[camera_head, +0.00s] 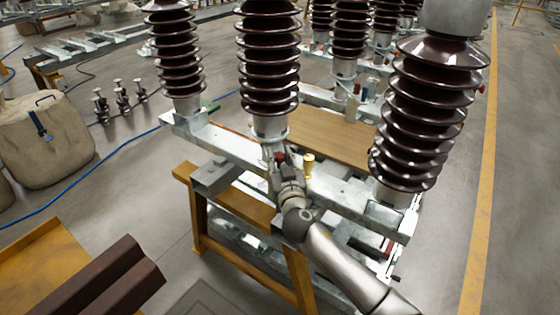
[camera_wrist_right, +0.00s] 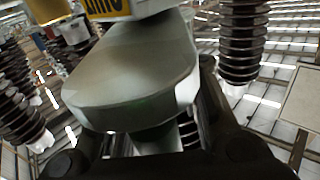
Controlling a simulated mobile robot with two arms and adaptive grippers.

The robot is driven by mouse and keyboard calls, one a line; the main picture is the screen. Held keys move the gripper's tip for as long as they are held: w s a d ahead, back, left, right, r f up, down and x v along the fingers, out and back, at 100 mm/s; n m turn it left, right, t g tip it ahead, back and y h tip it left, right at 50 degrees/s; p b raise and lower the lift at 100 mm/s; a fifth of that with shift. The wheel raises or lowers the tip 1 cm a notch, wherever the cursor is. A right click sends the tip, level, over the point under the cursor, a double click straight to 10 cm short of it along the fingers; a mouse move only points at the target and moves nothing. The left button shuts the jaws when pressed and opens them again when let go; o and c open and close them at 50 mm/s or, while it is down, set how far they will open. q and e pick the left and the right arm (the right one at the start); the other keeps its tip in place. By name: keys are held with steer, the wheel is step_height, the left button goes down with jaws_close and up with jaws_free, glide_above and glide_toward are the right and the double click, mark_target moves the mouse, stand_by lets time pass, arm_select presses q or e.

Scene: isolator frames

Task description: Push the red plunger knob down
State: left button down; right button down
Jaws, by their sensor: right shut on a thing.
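The small red knob (camera_head: 280,157) shows in the head view, just below the middle dark insulator and right at the tip of my right gripper (camera_head: 282,169). The gripper partly hides it. My right arm comes in from the lower right. In the wrist view the dark jaws (camera_wrist_right: 165,155) are at the bottom edge. A large grey part with a rounded end (camera_wrist_right: 135,75) fills the middle, close in front of them. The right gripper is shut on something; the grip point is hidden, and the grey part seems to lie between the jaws. My left gripper is not in view.
Ribbed dark insulators (camera_head: 268,60) stand on a galvanized frame (camera_head: 235,145) around my gripper; another (camera_head: 420,115) rises at the right. A brass-coloured post (camera_head: 308,164) stands close beside the gripper. A yellow label (camera_wrist_right: 106,8) shows above the grey part. Open floor (camera_head: 450,240) lies right.

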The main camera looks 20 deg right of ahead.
steer(key=shift+f, duration=0.4)
steer(key=c, duration=1.2)
jaws_free()
steer(key=shift+s, duration=0.1)
steer(key=shift+o, duration=0.6)
steer(key=shift+r, duration=0.1)
steer(key=s+a, duration=0.1)
steer(key=s, duration=1)
steer(key=shift+s+a, duration=0.25)
steer(key=shift+s, duration=0.15)
